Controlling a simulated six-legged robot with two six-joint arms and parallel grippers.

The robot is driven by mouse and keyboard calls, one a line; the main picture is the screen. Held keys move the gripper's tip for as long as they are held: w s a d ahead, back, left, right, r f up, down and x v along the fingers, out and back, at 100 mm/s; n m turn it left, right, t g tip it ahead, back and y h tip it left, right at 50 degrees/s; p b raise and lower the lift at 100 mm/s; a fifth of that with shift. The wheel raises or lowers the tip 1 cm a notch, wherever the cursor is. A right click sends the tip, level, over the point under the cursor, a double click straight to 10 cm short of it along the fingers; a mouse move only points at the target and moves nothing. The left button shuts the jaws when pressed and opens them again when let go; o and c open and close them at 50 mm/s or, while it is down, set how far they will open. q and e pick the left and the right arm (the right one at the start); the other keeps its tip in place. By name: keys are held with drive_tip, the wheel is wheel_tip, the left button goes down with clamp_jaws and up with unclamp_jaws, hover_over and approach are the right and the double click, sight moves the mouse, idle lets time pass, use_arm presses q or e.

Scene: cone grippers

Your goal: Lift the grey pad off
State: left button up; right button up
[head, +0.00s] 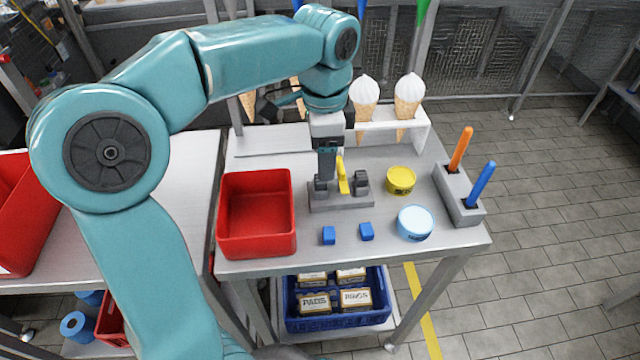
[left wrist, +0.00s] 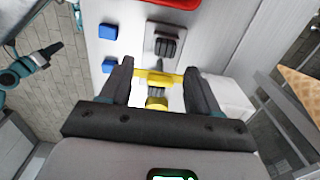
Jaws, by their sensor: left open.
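A grey fixture (head: 341,203) on the table carries a dark grey ribbed pad at its left (head: 321,188) and another at its right (head: 361,183). A yellow upright piece (head: 342,180) stands between them. My left gripper (head: 331,170) points down over the fixture. In the left wrist view its fingers (left wrist: 160,80) are apart, with a yellow bar (left wrist: 158,76) showing between them.
Two blue blocks (head: 328,235) (head: 366,231) lie in front of the fixture. A red bin (head: 284,205) is left, a yellow tub (head: 401,180) and a pale blue tub (head: 415,223) right. A grey holder (head: 462,210) carries orange and blue sticks. Cones stand in a white rack (head: 422,130) behind.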

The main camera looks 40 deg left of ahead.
use_arm(q)
drive_tip(key=f, duration=0.5)
drive_tip(key=shift+w+a+f+b, duration=0.15)
drive_tip(key=shift+a+f+b, duration=0.15)
drive_tip(key=shift+f+b, duration=0.1)
drive_tip(key=c, duration=1.1)
